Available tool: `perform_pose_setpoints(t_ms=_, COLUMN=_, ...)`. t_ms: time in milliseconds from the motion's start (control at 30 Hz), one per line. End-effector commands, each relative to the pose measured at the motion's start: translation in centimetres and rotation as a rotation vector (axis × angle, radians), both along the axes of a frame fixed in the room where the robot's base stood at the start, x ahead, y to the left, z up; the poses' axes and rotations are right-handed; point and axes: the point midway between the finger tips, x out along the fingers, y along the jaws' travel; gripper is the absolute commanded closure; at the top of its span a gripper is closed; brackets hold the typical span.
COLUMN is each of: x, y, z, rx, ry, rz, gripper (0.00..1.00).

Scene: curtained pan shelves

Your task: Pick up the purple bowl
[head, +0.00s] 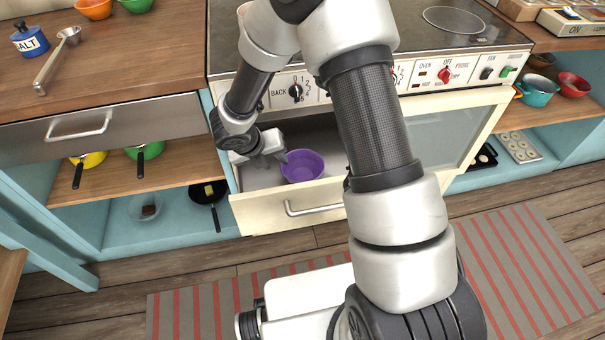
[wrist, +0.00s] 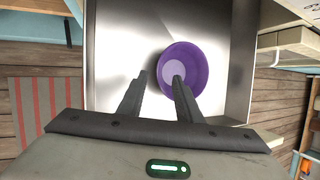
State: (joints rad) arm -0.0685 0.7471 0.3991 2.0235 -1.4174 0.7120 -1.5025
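The purple bowl (head: 302,166) sits upright inside an open drawer (head: 262,215) under the stove, toward the drawer's left part in the head view. My gripper (head: 282,158) is just left of the bowl in that view. In the wrist view the bowl (wrist: 187,68) lies beyond the fingers, and the right finger overlaps its near part. The gripper (wrist: 160,80) is open with a gap between its fingers, and nothing is held between them. Whether a finger touches the bowl I cannot tell.
The stove front with knobs (head: 296,93) rises above the drawer. My arm hides part of the drawer and oven. Shelves with pans (head: 207,194) stand left, and shelves with bowls and a muffin tray (head: 518,146) stand right. A striped rug (head: 520,262) covers the floor.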

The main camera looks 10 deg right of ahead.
Motion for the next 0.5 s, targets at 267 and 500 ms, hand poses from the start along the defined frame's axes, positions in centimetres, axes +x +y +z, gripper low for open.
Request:
perform_pose_setpoints(t_ms=267, x=0.7, y=-0.7, z=-1.8, rx=0.000, ry=0.001, rz=-0.002, gripper=0.68)
perform_pose_setpoints(t_ms=500, x=1.9, y=-1.8, z=-4.6, rx=0.000, ry=0.002, rz=-0.004, gripper=0.68)
